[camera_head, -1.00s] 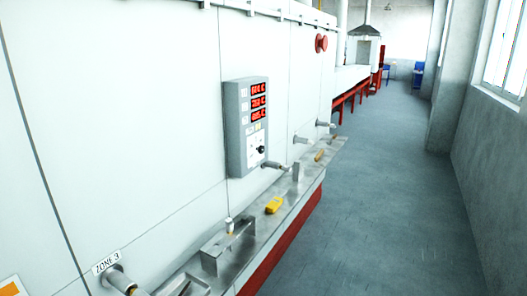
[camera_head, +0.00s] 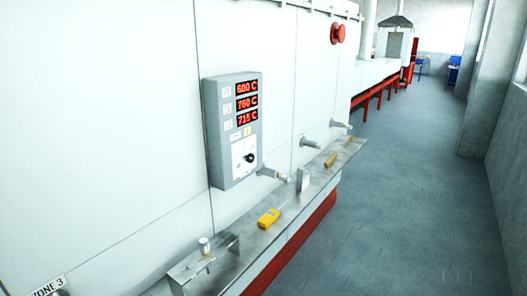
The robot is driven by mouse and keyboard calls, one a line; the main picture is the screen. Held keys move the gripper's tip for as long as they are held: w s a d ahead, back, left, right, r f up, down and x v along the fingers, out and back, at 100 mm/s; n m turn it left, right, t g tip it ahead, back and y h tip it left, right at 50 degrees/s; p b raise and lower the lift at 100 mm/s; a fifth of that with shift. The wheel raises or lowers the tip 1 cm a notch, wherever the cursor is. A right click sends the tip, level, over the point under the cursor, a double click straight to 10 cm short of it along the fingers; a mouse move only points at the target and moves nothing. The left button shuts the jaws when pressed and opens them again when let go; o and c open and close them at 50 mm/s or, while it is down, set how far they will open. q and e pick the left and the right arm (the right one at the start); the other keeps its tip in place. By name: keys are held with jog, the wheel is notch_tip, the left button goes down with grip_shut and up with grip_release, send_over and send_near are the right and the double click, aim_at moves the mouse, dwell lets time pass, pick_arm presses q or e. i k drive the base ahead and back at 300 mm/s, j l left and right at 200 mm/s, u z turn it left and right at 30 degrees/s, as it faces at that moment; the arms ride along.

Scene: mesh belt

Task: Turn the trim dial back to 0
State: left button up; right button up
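The trim dial (camera_head: 249,158) is a small black knob on a white plate, low on a grey control box (camera_head: 214,130). The box is fixed to the pale wall of the long machine. Its red displays (camera_head: 247,102) read 680 C, 760 C and 715 C from top to bottom. The marks around the dial are too small to read, so I cannot tell its setting. Neither of my grippers is in view.
A metal ledge (camera_head: 245,248) below the box holds a yellow handheld device (camera_head: 268,218) and a small cylinder (camera_head: 204,244). Metal stubs (camera_head: 273,174) stick out from the wall. A red button (camera_head: 338,34) is farther along. The grey floor (camera_head: 400,200) at right is clear.

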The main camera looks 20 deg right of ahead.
aim_at(249, 158)
jog(key=i+l+u, duration=0.1)
jog(key=l, duration=0.5)
jog(key=i+l, duration=0.2)
jog(key=l, duration=0.4)
jog(key=i+l+u, duration=0.15)
jog(key=l, duration=0.45)
jog(key=l+u, duration=0.1)
jog(key=l, duration=0.5)
jog(key=i, duration=0.05)
